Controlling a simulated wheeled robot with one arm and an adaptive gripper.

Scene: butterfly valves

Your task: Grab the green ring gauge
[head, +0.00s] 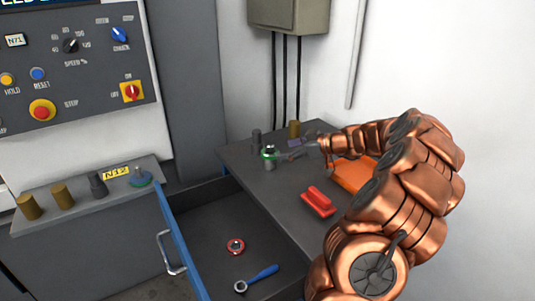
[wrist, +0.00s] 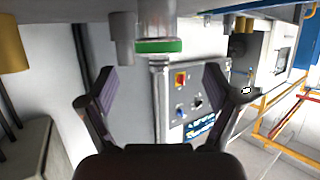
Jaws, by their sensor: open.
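The green ring gauge (head: 269,153) sits around a short grey post at the far left part of the dark worktop. It also shows in the upside-down wrist view (wrist: 159,46) as a green band on a pale cylinder, near the top middle. My gripper (head: 292,150) is just right of the ring in the head view and points toward it. In the wrist view its two fingers (wrist: 158,78) are spread wide with nothing between them. The ring lies ahead of the fingertips, roughly centred between them. I see no contact.
A grey peg (head: 256,138) and a brass cylinder (head: 294,129) stand near the ring. A red block (head: 319,201) and orange case (head: 354,175) lie on the worktop. The open drawer (head: 200,222) holds a red ring (head: 236,247) and blue-handled tool (head: 258,277).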

